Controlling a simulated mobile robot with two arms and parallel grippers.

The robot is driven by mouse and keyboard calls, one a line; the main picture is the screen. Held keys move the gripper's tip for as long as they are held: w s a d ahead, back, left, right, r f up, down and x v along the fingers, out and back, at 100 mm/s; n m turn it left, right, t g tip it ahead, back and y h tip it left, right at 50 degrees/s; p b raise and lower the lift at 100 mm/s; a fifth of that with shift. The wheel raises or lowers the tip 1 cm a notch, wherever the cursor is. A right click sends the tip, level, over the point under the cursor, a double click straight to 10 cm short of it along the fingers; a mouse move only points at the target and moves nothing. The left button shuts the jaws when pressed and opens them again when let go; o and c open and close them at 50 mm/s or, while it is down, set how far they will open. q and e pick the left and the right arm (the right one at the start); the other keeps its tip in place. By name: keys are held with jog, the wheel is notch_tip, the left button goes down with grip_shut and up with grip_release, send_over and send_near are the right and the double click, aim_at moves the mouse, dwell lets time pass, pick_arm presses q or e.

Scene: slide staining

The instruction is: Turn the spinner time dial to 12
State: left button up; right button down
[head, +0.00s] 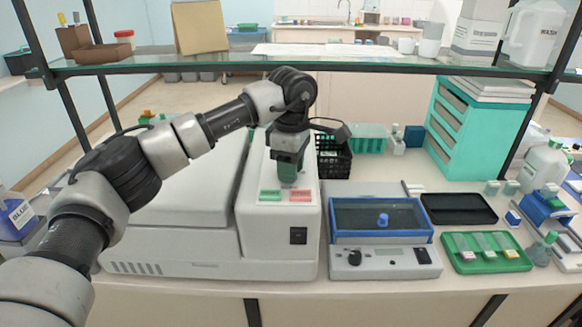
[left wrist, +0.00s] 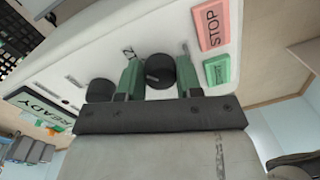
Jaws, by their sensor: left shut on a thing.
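The spinner is the large white machine (head: 277,240) on the left of the bench. Its sloped panel bears a green button (head: 270,195) and a red STOP button (head: 300,196). My left gripper (head: 288,172) points down at this panel. In the left wrist view its green fingers (left wrist: 159,72) stand on both sides of a round black dial (left wrist: 160,66) and are shut on it. A second black dial (left wrist: 100,88) sits beside it, outside the fingers. I cannot read the setting or tell the dials' labels. My right gripper is not in view.
A display reading READY (left wrist: 37,108) is on the panel. A black basket (head: 333,160) stands behind the spinner. A blue-framed device (head: 382,236) with a knob and a green slide tray (head: 486,262) lie to the right. A glass shelf (head: 380,66) spans above the arm.

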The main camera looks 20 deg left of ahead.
pick_arm(q)
jog(key=shift+r, duration=0.2)
jog(key=o, duration=0.9)
jog(key=shift+f, duration=0.1)
jog(key=r, duration=0.3)
jog(key=r+b, duration=0.1)
jog(key=r, duration=0.6)
jog(key=shift+w+r, duration=0.3)
jog(key=shift+r, duration=0.1)
